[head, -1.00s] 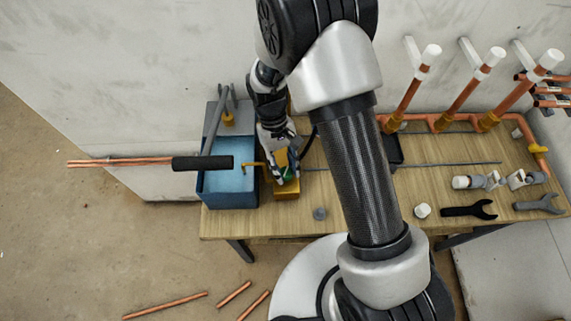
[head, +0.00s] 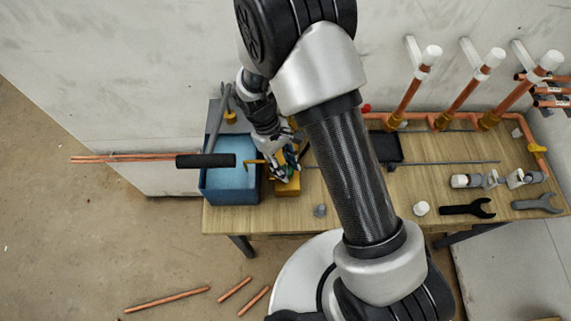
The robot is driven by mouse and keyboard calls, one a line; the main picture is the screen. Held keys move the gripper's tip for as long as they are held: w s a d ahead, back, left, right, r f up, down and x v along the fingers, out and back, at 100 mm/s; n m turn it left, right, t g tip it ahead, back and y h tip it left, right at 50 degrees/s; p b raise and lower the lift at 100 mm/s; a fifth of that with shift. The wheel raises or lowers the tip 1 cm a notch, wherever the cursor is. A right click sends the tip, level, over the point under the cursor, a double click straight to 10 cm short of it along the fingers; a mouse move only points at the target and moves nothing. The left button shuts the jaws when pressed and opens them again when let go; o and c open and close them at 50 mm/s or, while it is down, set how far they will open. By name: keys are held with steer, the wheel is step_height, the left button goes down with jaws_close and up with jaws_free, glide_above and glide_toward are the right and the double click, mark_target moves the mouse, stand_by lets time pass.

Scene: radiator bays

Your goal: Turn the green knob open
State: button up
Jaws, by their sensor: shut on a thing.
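My gripper (head: 283,172) is over the yellow block (head: 289,188) near the left end of the wooden bench, just right of the blue bin. Its fingers are shut on the green knob (head: 281,158). Only a small bit of green shows between the fingers; the rest of the knob is hidden by my gripper, so its turn angle cannot be read.
The blue bin (head: 230,196) stands at the bench's left end, with a black-sleeved rod (head: 205,161) across it. A small grey cap (head: 320,210) lies near the front edge. A black tray (head: 385,148), copper risers (head: 402,101) and wrenches (head: 468,209) are to the right.

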steer(key=o, duration=1)
steer(key=shift+o, duration=0.2)
steer(key=v, duration=1.2)
